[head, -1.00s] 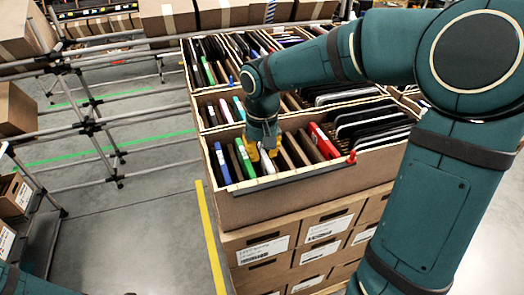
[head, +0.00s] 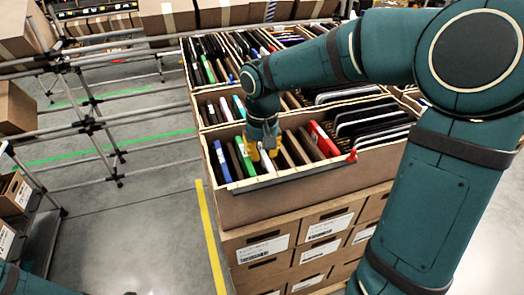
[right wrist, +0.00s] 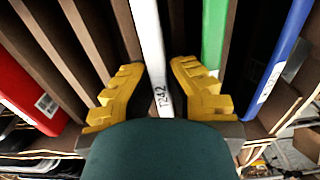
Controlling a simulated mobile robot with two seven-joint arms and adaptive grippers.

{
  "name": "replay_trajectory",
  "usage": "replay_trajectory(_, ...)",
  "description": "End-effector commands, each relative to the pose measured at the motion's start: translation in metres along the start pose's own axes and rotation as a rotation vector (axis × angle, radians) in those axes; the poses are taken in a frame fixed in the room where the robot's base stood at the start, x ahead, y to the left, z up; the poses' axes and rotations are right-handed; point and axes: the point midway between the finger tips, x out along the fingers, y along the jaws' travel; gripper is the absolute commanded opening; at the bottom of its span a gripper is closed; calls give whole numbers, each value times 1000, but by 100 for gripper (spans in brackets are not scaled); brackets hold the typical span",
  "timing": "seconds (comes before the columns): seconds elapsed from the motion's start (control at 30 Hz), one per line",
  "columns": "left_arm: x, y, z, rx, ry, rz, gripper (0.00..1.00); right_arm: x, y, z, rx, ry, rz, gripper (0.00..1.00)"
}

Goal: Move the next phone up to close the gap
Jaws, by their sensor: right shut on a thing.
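My right gripper (head: 263,150) is down in the front compartment of the carton (head: 290,190), with its yellow fingers shut on a white phone (right wrist: 150,45). In the right wrist view, the gripper (right wrist: 156,95) has one finger on each side of this phone, and a printed label shows on its edge. A green phone (head: 243,157) and a blue phone (head: 222,160) stand tilted to its left in the head view. Brown dividers (head: 298,148) and a red phone (head: 323,139) stand to its right. The phone's lower part is hidden in the carton. My left gripper is not in view.
Black phones (head: 375,125) fill the right part of the front compartment. More filled compartments (head: 215,70) lie behind. A metal rail frame (head: 90,125) stands at the left, with open floor (head: 150,230) before it. Labelled boxes (head: 265,250) are stacked below the carton.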

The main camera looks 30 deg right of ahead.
Motion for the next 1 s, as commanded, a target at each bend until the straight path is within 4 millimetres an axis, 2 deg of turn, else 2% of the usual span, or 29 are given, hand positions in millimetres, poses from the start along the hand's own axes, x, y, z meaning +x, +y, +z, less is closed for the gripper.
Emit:
replay_trajectory(0.07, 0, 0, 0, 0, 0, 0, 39, 0, 0, 0, 0, 0, 0, 0)
replay_trajectory(0.1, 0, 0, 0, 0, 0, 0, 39, 0, 0, 0, 0, 0, 0, 17)
replay_trajectory(0.17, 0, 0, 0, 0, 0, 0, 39, 0, 0, 0, 0, 1, 0, 38)
replay_trajectory(0.43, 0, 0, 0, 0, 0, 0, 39, 0, 0, 0, 0, 0, 0, 39)
replay_trajectory(0.57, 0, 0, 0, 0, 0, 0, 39, -6, 0, -1, 0, 3, 0, 39)
replay_trajectory(0.67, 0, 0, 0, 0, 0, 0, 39, -19, 0, -1, 1, 5, 0, 39)
replay_trajectory(1.0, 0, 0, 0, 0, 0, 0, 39, -87, 0, -1, 0, 5, -1, 39)
